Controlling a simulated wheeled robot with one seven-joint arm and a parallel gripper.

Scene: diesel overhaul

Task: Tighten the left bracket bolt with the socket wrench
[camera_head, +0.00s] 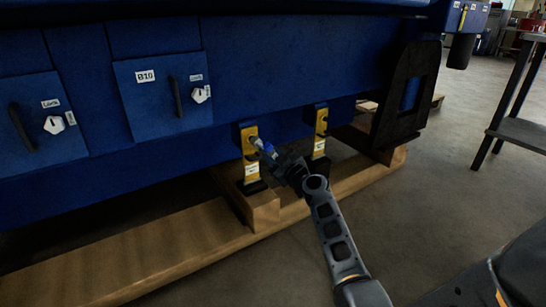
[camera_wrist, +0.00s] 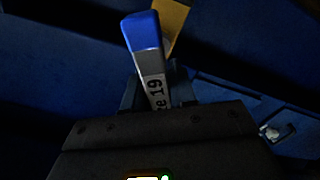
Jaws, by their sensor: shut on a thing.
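The left yellow bracket (camera_head: 251,160) is upright on the lower edge of the blue engine. The right yellow bracket (camera_head: 320,133) stands a little to its right. My gripper (camera_head: 281,160) is shut on the socket wrench (camera_head: 268,148), in front of the left bracket. The wrench's far end overlaps the upper part of this bracket; contact with the bolt cannot be told. The wrist view shows the wrench (camera_wrist: 145,45) with its blue part and a grey part marked "19", rising from my dark gripper (camera_wrist: 152,98). A yellow strip (camera_wrist: 172,22) shows behind it. The bolt itself is hidden.
The blue engine (camera_head: 240,55) fills the upper left, with handled doors (camera_head: 160,90). It stands over wooden beams (camera_head: 175,245) along the floor. A grey metal table (camera_head: 522,130) is at the right. The concrete floor (camera_head: 440,190) between is clear.

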